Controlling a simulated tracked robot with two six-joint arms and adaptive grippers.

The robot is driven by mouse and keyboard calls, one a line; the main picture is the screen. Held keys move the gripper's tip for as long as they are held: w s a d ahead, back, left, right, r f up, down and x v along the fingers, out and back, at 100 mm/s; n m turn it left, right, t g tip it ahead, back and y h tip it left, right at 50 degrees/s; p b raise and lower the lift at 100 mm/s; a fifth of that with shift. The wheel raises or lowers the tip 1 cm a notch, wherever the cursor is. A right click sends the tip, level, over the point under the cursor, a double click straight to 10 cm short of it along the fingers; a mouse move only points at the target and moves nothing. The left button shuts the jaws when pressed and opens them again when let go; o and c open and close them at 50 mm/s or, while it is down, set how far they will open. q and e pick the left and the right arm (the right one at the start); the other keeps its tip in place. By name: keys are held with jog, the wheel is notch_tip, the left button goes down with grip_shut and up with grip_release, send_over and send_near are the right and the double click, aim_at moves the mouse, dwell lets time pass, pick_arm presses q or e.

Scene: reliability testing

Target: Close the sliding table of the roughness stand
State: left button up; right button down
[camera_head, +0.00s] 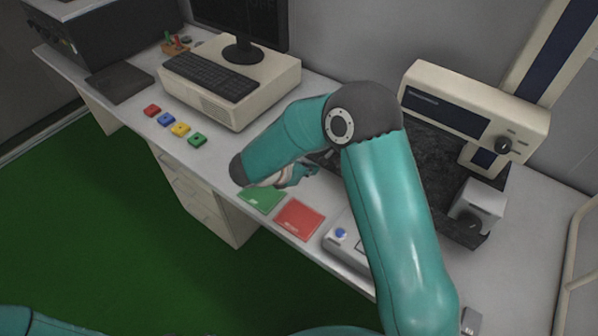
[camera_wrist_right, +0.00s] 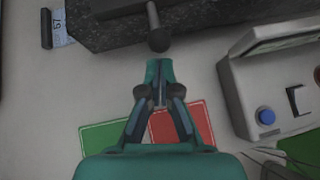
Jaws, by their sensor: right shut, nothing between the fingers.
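The roughness stand stands at the right of the bench in the head view, with a beige drive unit (camera_head: 470,100) over a dark speckled stone base (camera_head: 440,150). My right arm hides the left part of the base, and I cannot make out the sliding table there. In the right wrist view, a rod with a dark round knob (camera_wrist_right: 159,40) sticks out past the edge of the stone base (camera_wrist_right: 210,15). My right gripper (camera_wrist_right: 159,68) is shut and empty, its tips just short of the knob; it also shows in the head view (camera_head: 308,171). My left gripper is out of view.
A green card (camera_head: 262,198) and a red card (camera_head: 299,219) lie at the bench's front edge. A grey device with a blue button (camera_head: 341,233) stands to their right. A beige computer (camera_head: 235,95), keyboard and several coloured blocks (camera_head: 180,129) are farther left.

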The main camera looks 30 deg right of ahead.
jog(key=shift+w+d, duration=0.1)
jog(key=shift+d, duration=0.15)
jog(key=w+d, duration=0.1)
jog(key=d, duration=0.1)
jog(key=w+d+b, duration=0.1)
jog(key=d, duration=0.2)
jog(key=w+d, duration=0.1)
jog(key=d, duration=0.2)
jog(key=shift+w+d, duration=0.2)
jog(key=shift+w, duration=0.05)
jog(key=shift+d+r, duration=0.2)
jog(key=shift+d, duration=0.05)
jog(key=s+a+r+b, duration=0.2)
jog(key=a+r, duration=0.3)
jog(key=a, duration=0.7)
jog(key=shift+r, duration=0.2)
